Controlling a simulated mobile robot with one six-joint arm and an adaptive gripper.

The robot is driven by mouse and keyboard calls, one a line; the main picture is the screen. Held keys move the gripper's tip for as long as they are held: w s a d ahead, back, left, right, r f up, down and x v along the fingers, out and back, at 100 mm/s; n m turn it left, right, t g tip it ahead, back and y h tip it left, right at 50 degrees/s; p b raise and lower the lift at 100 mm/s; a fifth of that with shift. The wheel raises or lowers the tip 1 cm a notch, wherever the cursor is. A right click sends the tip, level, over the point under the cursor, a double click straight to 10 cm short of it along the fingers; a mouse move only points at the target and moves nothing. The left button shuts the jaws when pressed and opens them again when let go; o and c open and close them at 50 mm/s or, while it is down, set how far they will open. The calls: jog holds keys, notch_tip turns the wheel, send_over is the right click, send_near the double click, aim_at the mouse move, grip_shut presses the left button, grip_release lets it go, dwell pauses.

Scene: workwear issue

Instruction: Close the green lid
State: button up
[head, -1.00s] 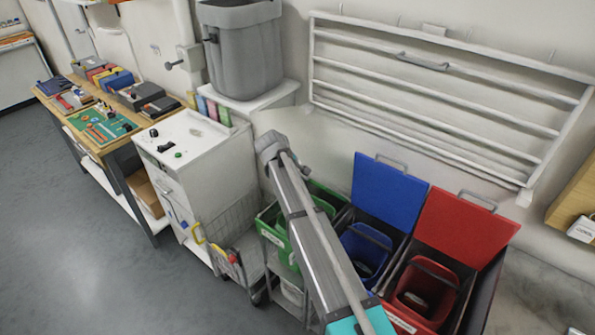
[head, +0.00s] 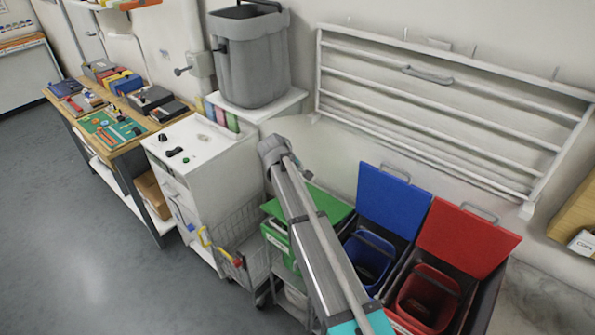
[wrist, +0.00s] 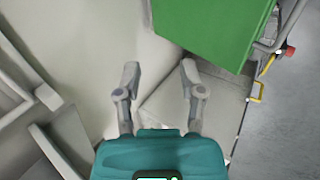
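The green lid (head: 328,204) shows on both sides of my arm in the head view, spread over the top of the green bin (head: 276,238). It looks nearly flat, and I cannot tell if it rests fully on the rim. In the wrist view the green lid (wrist: 215,30) is a broad panel at the top, beyond and right of my fingertips. My gripper (wrist: 160,70) has its two fingers apart with nothing between them. It looks apart from the lid.
The blue bin (head: 368,258) and red bin (head: 428,297) stand to the right, their blue lid (head: 394,198) and red lid (head: 465,236) raised. A wire basket (head: 238,232) and white cabinet (head: 205,165) are left. A wall rack (head: 440,110) hangs behind. Floor at left is clear.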

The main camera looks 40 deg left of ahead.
jog(key=w+p+v, duration=0.1)
jog(key=p+v, duration=0.9)
jog(key=v, duration=0.2)
jog(key=shift+r+p, duration=0.3)
jog(key=shift+r, duration=0.2)
dwell(0.9)
dwell(0.8)
jog(key=w+d+f+m+g+h+b, duration=0.1)
jog(key=w+d+f+m+b, duration=0.3)
jog(key=d, duration=0.8)
jog(key=w+d+f+m+g, duration=0.15)
jog(key=w+d, duration=0.45)
jog(key=d, duration=0.7)
jog(key=w+d+f+m+g+h+b, duration=0.1)
jog(key=w+d+f+m+b, duration=0.3)
jog(key=d, duration=0.8)
jog(key=s+d+f+m+g+b, duration=0.1)
jog(key=s+d+f+m, duration=0.1)
jog(key=d, duration=1)
jog(key=s+d+f+m+g+y+b, duration=0.1)
jog(key=s+d+f+m+b, duration=0.1)
jog(key=d, duration=1)
jog(key=s+d+f+m+g+b, duration=0.1)
jog(key=s+d+m, duration=0.3)
jog(key=d, duration=0.8)
jog(key=shift+d+f+m+b, duration=0.3)
jog(key=shift+f+m+b, duration=0.1)
jog(key=shift+f+m, duration=0.35)
jog(key=shift+a, duration=0.1)
